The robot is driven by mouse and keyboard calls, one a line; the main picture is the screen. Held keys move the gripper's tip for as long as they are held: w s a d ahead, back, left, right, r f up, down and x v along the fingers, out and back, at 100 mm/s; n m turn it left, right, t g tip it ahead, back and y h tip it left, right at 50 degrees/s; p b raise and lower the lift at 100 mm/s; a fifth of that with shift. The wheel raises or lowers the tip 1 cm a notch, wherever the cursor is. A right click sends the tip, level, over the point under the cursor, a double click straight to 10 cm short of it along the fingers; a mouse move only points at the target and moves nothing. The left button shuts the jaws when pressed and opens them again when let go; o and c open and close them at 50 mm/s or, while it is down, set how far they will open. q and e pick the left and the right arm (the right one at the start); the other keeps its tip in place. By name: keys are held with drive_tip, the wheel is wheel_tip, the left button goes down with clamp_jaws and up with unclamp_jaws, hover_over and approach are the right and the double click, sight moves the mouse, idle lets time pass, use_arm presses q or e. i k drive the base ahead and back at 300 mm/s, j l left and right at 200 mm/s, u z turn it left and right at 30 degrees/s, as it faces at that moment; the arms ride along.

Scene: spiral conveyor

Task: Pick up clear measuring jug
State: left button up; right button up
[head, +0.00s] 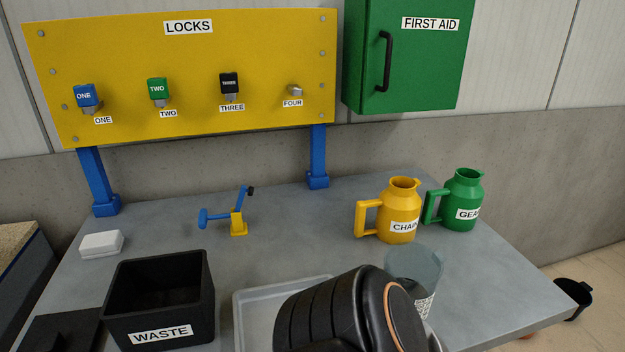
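The clear measuring jug (416,266) stands on the grey bench, right of centre and in front of the yellow jug. It is see-through, with a pale print low on its side. A black ribbed part, which looks like a link of my own arm, covers its lower left side. I cannot see whether that part touches the jug. Neither gripper's fingers show in the head view.
A yellow jug (401,218) and a green jug (464,206) stand behind the clear one. A grey tray (248,312) lies left of my arm. A black waste bin (157,295), white box (101,244) and blue-yellow clamp (238,222) are further left. The bench's right edge is close.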

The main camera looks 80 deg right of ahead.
sight(419, 268)
drive_tip(key=z, duration=3.2)
drive_tip(key=u, duration=1.65)
drive_tip(key=k+l+z, duration=0.1)
drive_tip(key=z, duration=0.3)
drive_tip(key=l+z, duration=0.45)
drive_tip(key=z, duration=0.3)
drive_tip(key=k+l+u, duration=0.2)
drive_tip(key=i+l, duration=0.1)
